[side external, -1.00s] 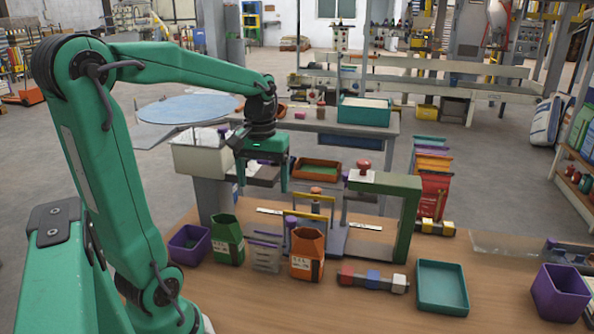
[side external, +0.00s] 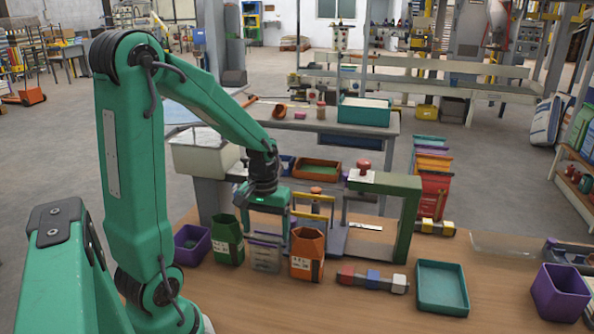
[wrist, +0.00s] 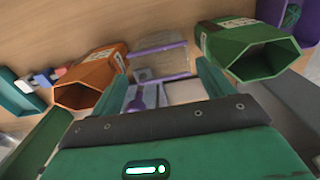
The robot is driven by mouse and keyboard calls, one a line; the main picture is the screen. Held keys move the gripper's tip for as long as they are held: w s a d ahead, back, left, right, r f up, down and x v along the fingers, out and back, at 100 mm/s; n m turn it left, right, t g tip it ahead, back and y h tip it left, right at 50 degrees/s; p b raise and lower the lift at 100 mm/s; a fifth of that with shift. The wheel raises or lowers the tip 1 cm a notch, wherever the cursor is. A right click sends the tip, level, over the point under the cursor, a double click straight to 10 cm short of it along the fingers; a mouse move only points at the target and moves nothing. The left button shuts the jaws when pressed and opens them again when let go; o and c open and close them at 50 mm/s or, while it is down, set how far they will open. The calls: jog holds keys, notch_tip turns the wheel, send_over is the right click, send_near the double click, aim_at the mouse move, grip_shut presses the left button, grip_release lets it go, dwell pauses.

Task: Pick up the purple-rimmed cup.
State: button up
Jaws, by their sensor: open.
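The purple-rimmed cup (side external: 265,258) is a clear, see-through container with purple bands. It stands on the wooden table between a green sack and an orange sack. In the wrist view the cup (wrist: 160,63) lies ahead, between the lines of my two fingers. My gripper (side external: 267,230) is open and points down, above and just behind the cup in the side view. In the wrist view my gripper (wrist: 163,75) has its green fingers spread apart with nothing visibly held. The cup appears apart from the fingers, but the exact gap is hard to tell.
The green sack (side external: 227,245) and orange sack (side external: 306,262) flank the cup closely. A purple bin (side external: 191,250) stands at left. A green frame (side external: 408,230) stands behind right. Coloured blocks (side external: 372,281), a teal tray (side external: 442,310) and another purple bin (side external: 560,297) lie right. The table front is clear.

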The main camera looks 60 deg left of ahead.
aim_at(266, 245)
jog(key=shift+f, duration=0.4)
jog(key=shift+s+f, duration=0.2)
jog(key=shift+f, duration=2.35)
jog(key=c, duration=0.7)
